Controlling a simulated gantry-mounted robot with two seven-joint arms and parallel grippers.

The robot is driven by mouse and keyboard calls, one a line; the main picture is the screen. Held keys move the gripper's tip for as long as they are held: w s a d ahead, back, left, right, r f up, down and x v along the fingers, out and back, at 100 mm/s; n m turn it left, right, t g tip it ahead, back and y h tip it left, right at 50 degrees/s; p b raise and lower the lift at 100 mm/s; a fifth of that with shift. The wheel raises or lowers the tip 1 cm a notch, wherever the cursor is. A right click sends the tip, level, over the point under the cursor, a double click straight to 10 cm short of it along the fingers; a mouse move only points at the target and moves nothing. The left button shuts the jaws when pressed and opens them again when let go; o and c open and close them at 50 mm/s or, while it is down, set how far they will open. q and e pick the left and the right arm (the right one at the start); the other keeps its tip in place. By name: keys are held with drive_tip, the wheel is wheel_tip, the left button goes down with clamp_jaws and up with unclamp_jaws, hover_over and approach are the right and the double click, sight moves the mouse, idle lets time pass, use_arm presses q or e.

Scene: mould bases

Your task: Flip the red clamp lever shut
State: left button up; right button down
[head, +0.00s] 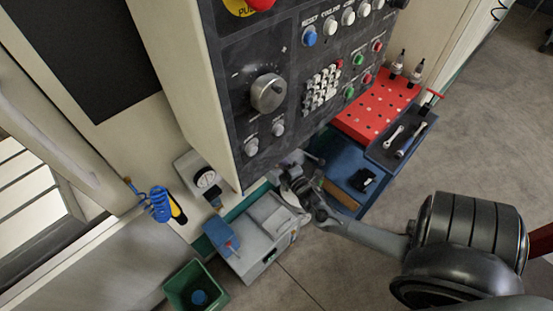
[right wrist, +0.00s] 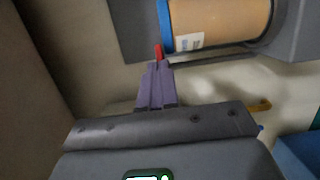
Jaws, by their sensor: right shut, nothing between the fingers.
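The red clamp lever (right wrist: 158,51) shows in the right wrist view as a small red piece beside the blue band (right wrist: 164,22) around a tan cylinder. My right gripper (right wrist: 157,66) is shut and empty, its purple-grey fingers together. Its tips are right at the red lever; I cannot tell whether they touch it. In the head view my right arm reaches in from the right to below the control panel's lower corner, where the fingertips and the lever cannot be made out. My left gripper is not in view.
The control panel (head: 240,92) overhangs the working spot. The tan cylinder (right wrist: 222,22) sits in a grey housing. A blue surface (head: 345,168) and a red perforated board (head: 375,112) lie to the right. A green bin (head: 183,286) stands at the lower left.

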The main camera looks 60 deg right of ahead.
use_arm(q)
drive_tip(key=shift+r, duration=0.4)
use_arm(e)
drive_tip(key=d+n+t+y, duration=0.1)
drive_tip(key=d+n+y, duration=0.1)
drive_tip(key=shift+y, duration=0.4)
use_arm(q)
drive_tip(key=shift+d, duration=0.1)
drive_tip(key=shift+p, duration=0.3)
use_arm(e)
drive_tip(key=shift+a, duration=0.1)
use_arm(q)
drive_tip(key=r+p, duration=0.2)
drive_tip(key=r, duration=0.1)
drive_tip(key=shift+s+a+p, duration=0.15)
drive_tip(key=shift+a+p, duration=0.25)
use_arm(e)
drive_tip(key=s+a, duration=0.7)
drive_tip(key=s, duration=0.4)
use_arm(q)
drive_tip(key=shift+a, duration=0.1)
use_arm(e)
drive_tip(key=shift+w, duration=0.1)
